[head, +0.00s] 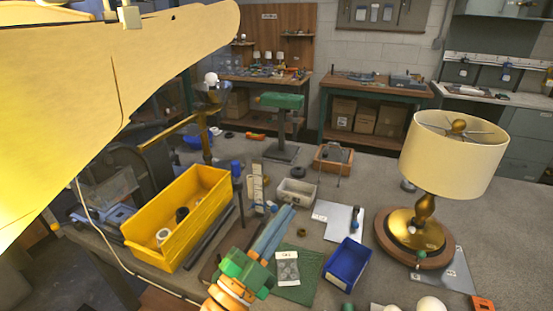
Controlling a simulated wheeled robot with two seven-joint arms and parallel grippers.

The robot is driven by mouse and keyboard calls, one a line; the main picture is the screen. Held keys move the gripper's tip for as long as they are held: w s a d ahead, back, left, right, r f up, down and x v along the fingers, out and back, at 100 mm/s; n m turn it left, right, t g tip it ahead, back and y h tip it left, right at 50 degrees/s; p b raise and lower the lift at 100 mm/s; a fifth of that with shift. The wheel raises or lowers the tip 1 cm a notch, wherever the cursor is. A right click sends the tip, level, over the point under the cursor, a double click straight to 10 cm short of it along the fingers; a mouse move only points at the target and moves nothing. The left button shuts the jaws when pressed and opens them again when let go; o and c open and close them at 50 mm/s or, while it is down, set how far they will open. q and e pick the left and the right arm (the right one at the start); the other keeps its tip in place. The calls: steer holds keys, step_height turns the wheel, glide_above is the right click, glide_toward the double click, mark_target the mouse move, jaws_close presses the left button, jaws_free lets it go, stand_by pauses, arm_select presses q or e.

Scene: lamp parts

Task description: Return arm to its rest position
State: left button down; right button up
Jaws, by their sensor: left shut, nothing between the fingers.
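My left gripper (287,212), with long blue fingers behind a green and orange wrist, reaches in from the bottom centre. Its fingers lie together with nothing between them, over the workbench between the yellow bin and the green mat. The assembled table lamp (455,155) stands upright at the right, with a cream shade and a brass stem on a round wooden base (385,240). The left gripper is well to the left of the lamp and apart from it. My right gripper does not show.
A yellow bin (205,215) holding small parts stands left of the gripper. A green mat (300,290), a blue bin (347,262) and a white tray (297,192) are close by. A large cream surface (60,110) blocks the upper left. Bare grey bench lies behind the lamp.

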arm_select(q)
steer(key=s+a+f+n+g+y, duration=0.2)
steer(key=a+f+n+g+y, duration=0.3)
steer(key=a+f+n+y, duration=1)
steer(key=s+a+f+m+g+h, duration=0.1)
steer(key=s+f+g, duration=0.4)
steer(key=s+f, duration=0.3)
steer(key=s+a+f+g+h, duration=0.15)
steer(key=s+f+g, duration=0.35)
steer(key=s, duration=0.5)
step_height(320, 180, down, 16)
steer(key=s+g, duration=0.1)
steer(key=s, duration=0.1)
steer(key=s+a+f+g, duration=0.1)
steer(key=s+a+f, duration=0.1)
steer(key=s+f, duration=0.9)
steer(key=shift+s+a+y, duration=0.2)
steer(key=shift+s+y, duration=0.15)
steer(key=shift+s, duration=0.25)
steer(key=shift+f, duration=0.1)
